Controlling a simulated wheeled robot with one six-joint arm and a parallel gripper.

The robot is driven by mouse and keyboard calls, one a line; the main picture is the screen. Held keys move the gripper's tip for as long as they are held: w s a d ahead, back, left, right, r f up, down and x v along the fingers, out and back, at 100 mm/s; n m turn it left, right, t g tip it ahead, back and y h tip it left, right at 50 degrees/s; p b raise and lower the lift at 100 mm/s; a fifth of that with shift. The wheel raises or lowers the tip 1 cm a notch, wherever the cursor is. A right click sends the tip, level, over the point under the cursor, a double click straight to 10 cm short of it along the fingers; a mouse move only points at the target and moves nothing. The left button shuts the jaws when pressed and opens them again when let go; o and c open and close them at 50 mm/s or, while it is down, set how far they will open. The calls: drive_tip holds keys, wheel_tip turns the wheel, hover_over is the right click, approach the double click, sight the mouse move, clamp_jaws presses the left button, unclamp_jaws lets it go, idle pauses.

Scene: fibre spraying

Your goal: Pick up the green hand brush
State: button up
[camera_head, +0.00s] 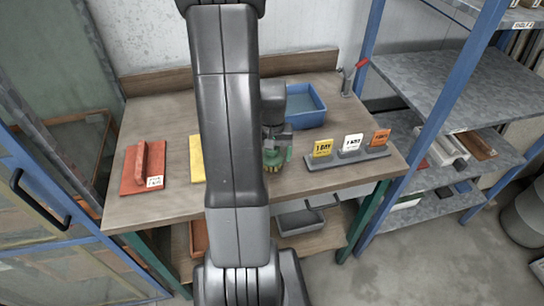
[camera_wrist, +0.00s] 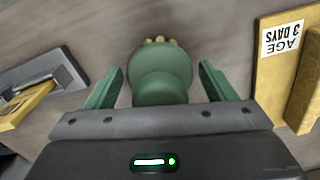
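The green hand brush (camera_wrist: 160,78) stands on the wooden table in the middle of the wrist view, with a rounded green body and pale tan bristle tips showing beyond it. It also shows partly in the head view (camera_head: 272,158), where my arm and gripper cover much of it. My gripper (camera_wrist: 160,68) is open, with one green finger on each side of the brush. A gap shows between each finger and the brush in the wrist view. My gripper is over the brush in the head view (camera_head: 277,140).
A red float (camera_head: 140,170) and a partly hidden yellow float (camera_head: 197,160) lie left on the table (camera_head: 165,208). A blue tray (camera_head: 305,105) stands behind. A grey holder (camera_head: 348,158) with three cards stands right. Blue-framed shelves (camera_head: 450,85) stand beyond the table's right side.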

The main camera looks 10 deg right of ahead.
drive_tip(key=c, duration=0.8)
wheel_tip(320, 180, up, 10)
drive_tip(key=shift+r+b, duration=0.1)
drive_tip(key=shift+b, duration=0.25)
drive_tip(key=shift+c, duration=0.2)
drive_tip(key=o, duration=0.5)
drive_tip(key=c, duration=0.4)
